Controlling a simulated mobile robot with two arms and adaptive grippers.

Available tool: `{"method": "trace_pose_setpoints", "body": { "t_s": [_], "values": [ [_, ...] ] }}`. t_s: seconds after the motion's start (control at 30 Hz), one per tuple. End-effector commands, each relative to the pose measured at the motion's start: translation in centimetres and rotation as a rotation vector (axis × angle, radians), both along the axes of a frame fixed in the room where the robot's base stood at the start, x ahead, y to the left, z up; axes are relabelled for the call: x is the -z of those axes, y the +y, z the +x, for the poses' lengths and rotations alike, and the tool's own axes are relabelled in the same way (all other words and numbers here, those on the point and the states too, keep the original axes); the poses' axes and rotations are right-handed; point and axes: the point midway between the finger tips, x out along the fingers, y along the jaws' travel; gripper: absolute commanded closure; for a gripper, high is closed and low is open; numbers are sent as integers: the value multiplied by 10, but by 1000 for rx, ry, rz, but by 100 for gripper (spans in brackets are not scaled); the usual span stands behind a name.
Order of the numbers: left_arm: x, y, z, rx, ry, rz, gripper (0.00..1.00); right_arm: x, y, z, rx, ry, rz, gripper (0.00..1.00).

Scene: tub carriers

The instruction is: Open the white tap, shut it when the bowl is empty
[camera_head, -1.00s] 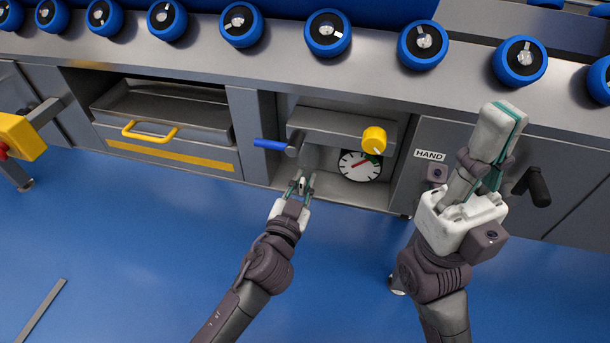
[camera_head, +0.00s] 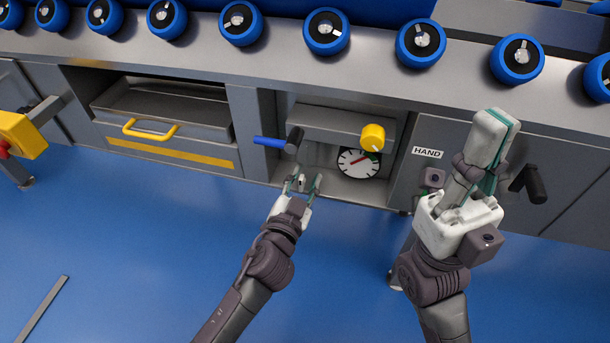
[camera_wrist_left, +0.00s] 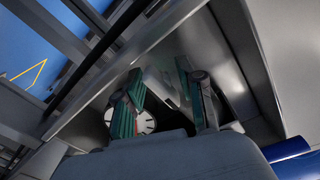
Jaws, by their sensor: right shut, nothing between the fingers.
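I cannot make out a white tap or a bowl in either view. In the head view an open bay holds a blue-handled bar (camera_head: 268,141), a short dark grip (camera_head: 294,139), a yellow knob (camera_head: 372,136) and a round white dial (camera_head: 358,163). My left gripper (camera_head: 302,183) is open and empty at the mouth of the bay, just below the dark grip. In the left wrist view its fingers (camera_wrist_left: 165,98) stand apart, with the dial (camera_wrist_left: 146,123) partly hidden behind one. My right gripper (camera_head: 495,125) is shut and empty in front of the panel marked HAND.
A drawer (camera_head: 165,145) with a yellow handle is left of the bay. Blue rollers (camera_head: 326,31) line the counter above. A black handle (camera_head: 534,184) sits on the right panel. A yellow box (camera_head: 20,135) juts in at far left. Blue floor is open in front.

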Motion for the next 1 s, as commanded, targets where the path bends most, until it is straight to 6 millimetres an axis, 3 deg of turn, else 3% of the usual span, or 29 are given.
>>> {"method": "trace_pose_setpoints", "body": {
  "t_s": [0.37,0.47,0.8,1.0],
  "values": [
    [2,4,-3,-3,5,-1,55,-3,-1,0,1,-11,5,100],
    [3,8,-15,2,6,-1,55,-3,-1,0,1,-10,5,100],
    [2,31,-80,37,7,-2,55,-2,0,0,1,-8,4,100],
    [2,38,-102,47,5,-2,55,-2,0,0,1,-7,3,100]
  ]
}}
